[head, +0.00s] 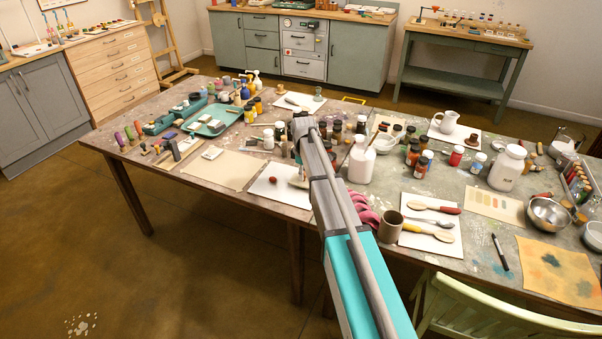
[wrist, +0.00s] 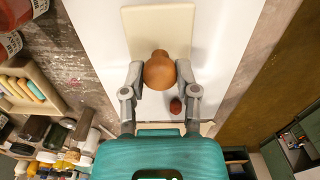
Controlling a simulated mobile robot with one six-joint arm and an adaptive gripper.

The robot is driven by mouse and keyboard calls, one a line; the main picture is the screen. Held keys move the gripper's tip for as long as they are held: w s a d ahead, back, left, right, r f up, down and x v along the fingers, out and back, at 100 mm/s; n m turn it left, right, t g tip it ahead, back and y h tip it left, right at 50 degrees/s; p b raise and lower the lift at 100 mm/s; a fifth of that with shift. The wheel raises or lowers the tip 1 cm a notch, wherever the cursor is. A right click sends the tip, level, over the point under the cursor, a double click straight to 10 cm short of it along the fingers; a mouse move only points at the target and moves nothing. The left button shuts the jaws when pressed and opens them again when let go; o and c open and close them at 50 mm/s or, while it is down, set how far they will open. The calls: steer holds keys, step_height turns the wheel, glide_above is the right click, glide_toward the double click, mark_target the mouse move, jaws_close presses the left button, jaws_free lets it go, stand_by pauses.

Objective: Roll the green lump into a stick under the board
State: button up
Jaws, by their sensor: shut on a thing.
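My gripper (wrist: 160,74) is shut on the round brown wooden knob (wrist: 160,68) of a flat cream board (wrist: 136,22) in the wrist view. The board lies over a white sheet (wrist: 95,28); I cannot tell whether it touches anything beneath. A small reddish-brown lump (wrist: 176,106) is on the sheet beside the board, near the right finger. In the head view this lump (head: 274,181) is on the white sheet (head: 262,192), and my arm hides most of the board and gripper. I see no green lump in either view; the area under the board is hidden.
In the head view, a beige sheet (head: 215,167) lies left of the white one. A white jug (head: 361,160), a brown mug (head: 389,227) and pink gloves (head: 366,214) stand or lie right of my arm. Several jars crowd behind. The white sheet's front part is clear.

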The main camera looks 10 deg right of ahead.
steer(key=shift+s+a, duration=0.3)
steer(key=shift+s, duration=0.1)
steer(key=shift+s, duration=0.1)
steer(key=shift+s+a, duration=0.35)
steer(key=shift+s, duration=0.15)
steer(key=shift+s+a, duration=0.1)
steer(key=shift+s, duration=0.1)
stand_by(0.5)
steer(key=shift+s+a, duration=0.3)
steer(key=shift+s, duration=0.1)
steer(key=shift+s+a, duration=0.1)
steer(key=shift+s+a, duration=0.3)
steer(key=shift+s, duration=0.2)
steer(key=shift+w, duration=0.1)
stand_by(0.5)
steer(key=shift+w+d, duration=0.4)
steer(key=shift+w, duration=0.15)
